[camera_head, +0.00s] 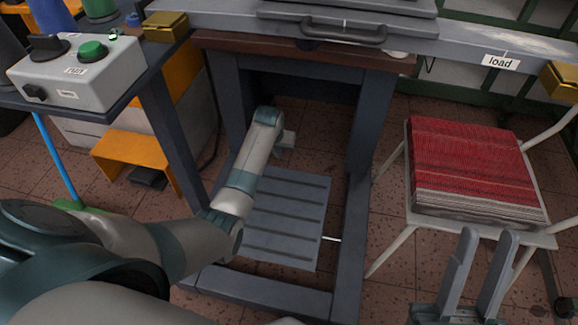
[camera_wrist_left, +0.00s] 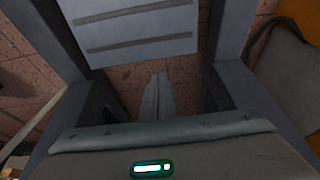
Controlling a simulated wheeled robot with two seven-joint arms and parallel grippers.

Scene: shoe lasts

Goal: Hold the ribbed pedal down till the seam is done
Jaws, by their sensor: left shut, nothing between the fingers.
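The ribbed pedal (camera_head: 288,218) is a grey plate with raised cross ribs, low inside the dark frame under the table. It also shows at the top of the left wrist view (camera_wrist_left: 135,32). My left arm reaches down over its left side. My left gripper (camera_head: 288,139) is near the pedal's far edge in the head view, its fingertips unclear there. In the left wrist view its fingers (camera_wrist_left: 159,82) are together and empty, over the floor just off the pedal's edge. I see no contact with the pedal. My right gripper (camera_head: 488,238) is open and empty at lower right. No seam is visible.
Frame legs and a front crossbar (camera_head: 265,290) surround the pedal. A control box (camera_head: 75,72) with a green button stands at upper left. A white chair (camera_head: 490,231) with folded red cloth (camera_head: 470,165) stands right. An orange step stool (camera_head: 135,152) is left.

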